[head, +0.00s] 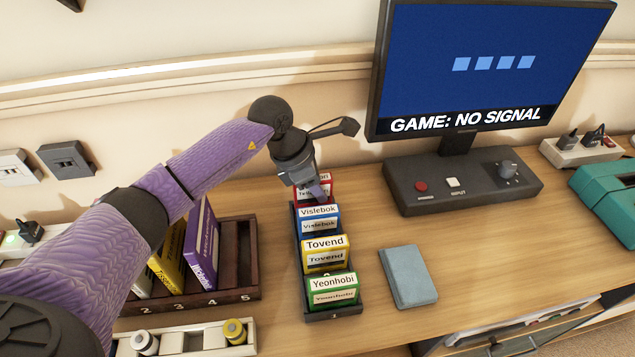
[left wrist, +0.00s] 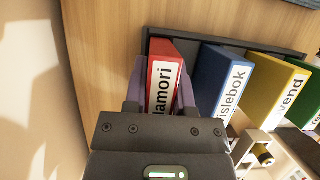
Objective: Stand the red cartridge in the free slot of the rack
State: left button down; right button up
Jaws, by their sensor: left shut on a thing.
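The red cartridge (head: 328,180) is upright at the far end of the dark rack (head: 296,222), behind the blue cartridge (head: 319,222). My left gripper (head: 317,190) is shut on it from above. In the left wrist view the red cartridge (left wrist: 163,75) sits between the two purple fingers, its white label partly hidden by the gripper. It lines up with the rack's end slot; I cannot tell whether its base touches the slot floor. The yellow cartridge (head: 326,254) and the green cartridge (head: 333,291) stand in the nearer slots. My right gripper is not in view.
A monitor (head: 490,65) on a dark control base (head: 462,183) stands to the right. A grey-blue booklet (head: 408,276) lies right of the rack. A brown numbered holder (head: 245,265) with boxes is on the left. The desk between rack and control base is clear.

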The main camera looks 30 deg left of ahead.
pick_arm(q)
jog(key=shift+f, duration=0.4)
jog(key=shift+f+b, duration=0.2)
jog(key=shift+b, duration=0.15)
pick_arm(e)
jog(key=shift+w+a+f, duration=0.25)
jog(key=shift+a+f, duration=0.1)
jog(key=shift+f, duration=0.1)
pick_arm(q)
jog(key=shift+c, duration=1.8)
grip_release()
jog(key=p+v, duration=0.3)
jog(key=v, duration=0.6)
jog(key=shift+r+p, duration=0.15)
jog(key=shift+p, duration=0.2)
jog(key=shift+s+a+r, duration=0.1)
jog(key=shift+a+r, duration=0.1)
jog(key=shift+r, duration=0.05)
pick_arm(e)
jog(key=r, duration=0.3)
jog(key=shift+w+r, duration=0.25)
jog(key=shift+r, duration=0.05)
